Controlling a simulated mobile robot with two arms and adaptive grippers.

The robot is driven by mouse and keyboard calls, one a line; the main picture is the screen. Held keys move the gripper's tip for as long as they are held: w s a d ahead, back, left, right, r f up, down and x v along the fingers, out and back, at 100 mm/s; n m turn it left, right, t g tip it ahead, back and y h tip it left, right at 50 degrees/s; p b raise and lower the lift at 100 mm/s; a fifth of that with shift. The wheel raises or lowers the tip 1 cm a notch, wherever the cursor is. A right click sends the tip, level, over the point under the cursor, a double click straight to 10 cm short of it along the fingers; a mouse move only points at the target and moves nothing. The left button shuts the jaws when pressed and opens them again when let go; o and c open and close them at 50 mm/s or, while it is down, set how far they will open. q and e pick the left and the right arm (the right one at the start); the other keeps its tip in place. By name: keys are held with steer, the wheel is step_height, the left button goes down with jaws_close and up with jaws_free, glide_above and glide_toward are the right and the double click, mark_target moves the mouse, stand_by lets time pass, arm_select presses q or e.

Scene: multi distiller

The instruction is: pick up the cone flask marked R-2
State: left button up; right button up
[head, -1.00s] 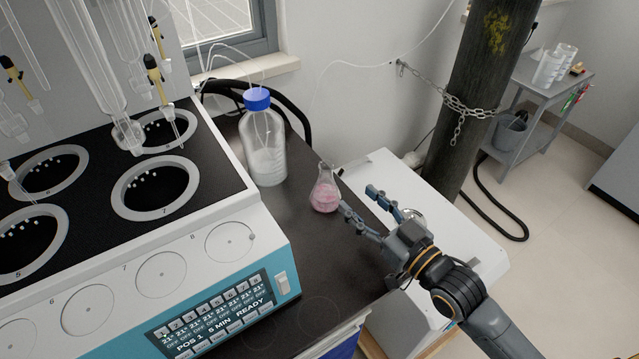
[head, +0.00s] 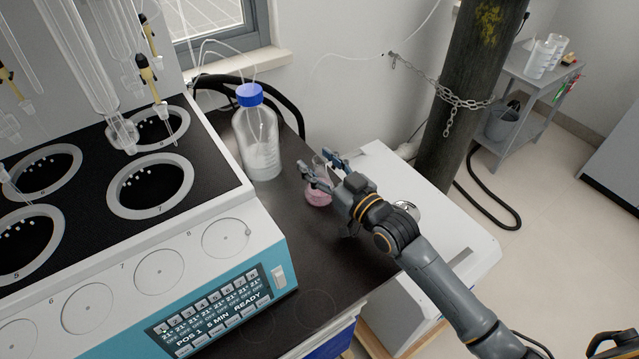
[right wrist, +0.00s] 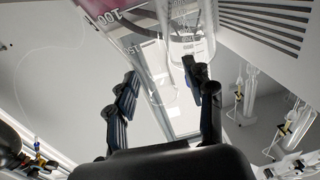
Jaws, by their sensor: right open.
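A small cone flask (head: 318,196) with pink liquid stands on the dark bench top, right of a blue-capped bottle. No R-2 mark is readable on it. My right gripper (head: 319,164) is open, with its fingers at the flask's neck, one on each side in the picture. The fingers and wrist partly hide the flask. In the right wrist view, the clear graduated glass of the flask (right wrist: 150,40) shows beyond and between the open fingers (right wrist: 166,90). I cannot tell whether either finger touches the glass. My left gripper is not in view.
The blue-capped bottle (head: 262,145) stands close left of the flask. The distiller (head: 222,275) with its control panel fills the left side. A white box (head: 455,235) stands to the right of the bench. A chained dark pillar (head: 470,90) rises behind.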

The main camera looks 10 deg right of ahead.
jaws_close()
steer(key=shift+r, duration=0.25)
stand_by(0.3)
